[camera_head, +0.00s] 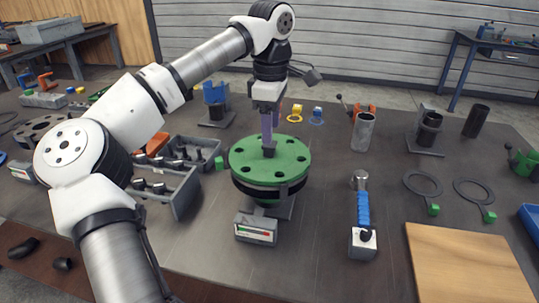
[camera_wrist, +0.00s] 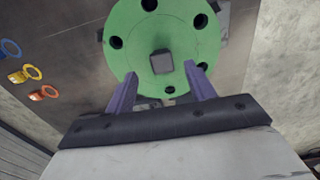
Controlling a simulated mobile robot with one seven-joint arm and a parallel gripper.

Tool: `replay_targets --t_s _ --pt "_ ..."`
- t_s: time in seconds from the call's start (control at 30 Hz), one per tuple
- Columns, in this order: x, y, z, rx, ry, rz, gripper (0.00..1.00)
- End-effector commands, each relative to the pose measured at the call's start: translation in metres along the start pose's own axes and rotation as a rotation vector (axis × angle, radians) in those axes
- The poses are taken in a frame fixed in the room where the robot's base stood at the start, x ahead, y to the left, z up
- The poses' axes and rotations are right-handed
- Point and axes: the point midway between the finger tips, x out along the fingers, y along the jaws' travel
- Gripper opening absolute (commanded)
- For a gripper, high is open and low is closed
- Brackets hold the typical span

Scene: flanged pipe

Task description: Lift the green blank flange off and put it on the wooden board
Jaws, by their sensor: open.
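The green blank flange (camera_head: 285,159) is a round disc with bolt holes and a dark square knob (camera_head: 269,150) at its centre. It sits on top of a dark flange on a stand in the middle of the table. In the wrist view the green flange (camera_wrist: 140,60) fills the upper middle, with the knob (camera_wrist: 161,61) near its centre. My gripper (camera_head: 267,138) is above the flange, pointing down at the knob. In the wrist view its purple fingers (camera_wrist: 161,76) are apart, with the knob between or just beyond their tips. The wooden board (camera_head: 465,262) lies at the front right, bare.
A blue-handled tool (camera_head: 362,215) lies between the flange and the board. A grey divided bin (camera_head: 165,188) stands left of the flange. A box with a display (camera_head: 256,229) is in front. Two dark rings (camera_head: 422,183) with green tabs lie behind the board.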

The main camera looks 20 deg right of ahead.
Motion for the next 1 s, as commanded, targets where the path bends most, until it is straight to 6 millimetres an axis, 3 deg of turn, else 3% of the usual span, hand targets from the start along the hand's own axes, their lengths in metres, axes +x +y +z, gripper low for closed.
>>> replay_targets --t_s 0.3,0.57,1.0 --pt "0.042 -0.003 -0.003 0.000 -0.001 -0.001 0.55" --pt "0.045 -0.003 -0.002 0.000 0.000 0.000 0.55" --pt "0.044 -0.003 -0.002 0.000 0.000 0.000 0.00"
